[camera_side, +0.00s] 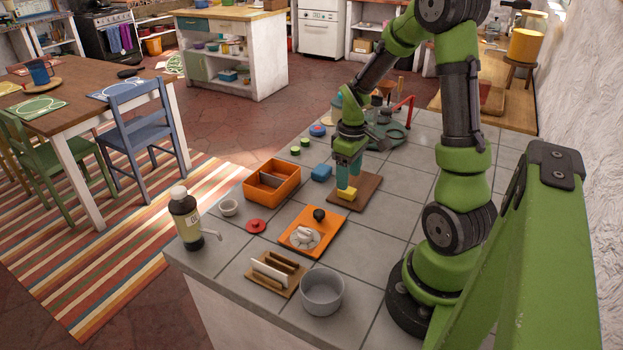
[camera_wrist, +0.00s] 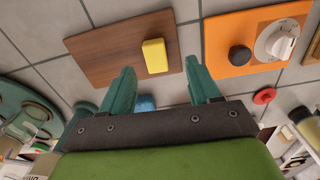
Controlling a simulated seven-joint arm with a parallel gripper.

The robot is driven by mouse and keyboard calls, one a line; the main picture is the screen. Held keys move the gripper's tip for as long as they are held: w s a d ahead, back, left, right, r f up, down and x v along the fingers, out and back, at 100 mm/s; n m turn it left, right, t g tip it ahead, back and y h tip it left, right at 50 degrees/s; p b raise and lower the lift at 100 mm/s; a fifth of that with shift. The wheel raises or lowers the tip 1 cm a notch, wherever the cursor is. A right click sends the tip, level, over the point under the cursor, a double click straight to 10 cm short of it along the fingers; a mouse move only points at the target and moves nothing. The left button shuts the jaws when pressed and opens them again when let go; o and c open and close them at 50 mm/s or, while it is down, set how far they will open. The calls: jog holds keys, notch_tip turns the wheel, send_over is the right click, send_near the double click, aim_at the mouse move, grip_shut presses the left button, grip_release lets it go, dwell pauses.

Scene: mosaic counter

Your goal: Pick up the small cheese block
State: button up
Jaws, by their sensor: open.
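The small cheese block (camera_side: 347,193) is yellow and lies on a brown wooden board on the tiled counter. In the wrist view the cheese block (camera_wrist: 155,56) sits near the right part of the board (camera_wrist: 105,47), ahead of the fingertips. My gripper (camera_side: 350,180) is open, with its teal fingers pointing down just above or beside the block; the side view does not show clearly whether they touch it. In the wrist view my gripper (camera_wrist: 158,75) has its two fingers apart, with nothing between them and the block lying beyond, roughly centred.
An orange board (camera_side: 324,246) with a dial and dark knob lies near the wooden board. A blue block (camera_side: 321,173), an orange divided box (camera_side: 249,187), a grey bowl (camera_side: 322,291), a wooden rack (camera_side: 262,285) and a soap bottle (camera_side: 184,217) stand around. Bare tiles lie right of the wooden board.

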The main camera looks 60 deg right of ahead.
aim_at(349, 190)
jog(key=f, duration=0.4)
jog(key=shift+s+d+f, duration=0.1)
jog(key=shift+d+f, duration=0.25)
jog(key=shift+f, duration=0.05)
jog(key=c, duration=1.1)
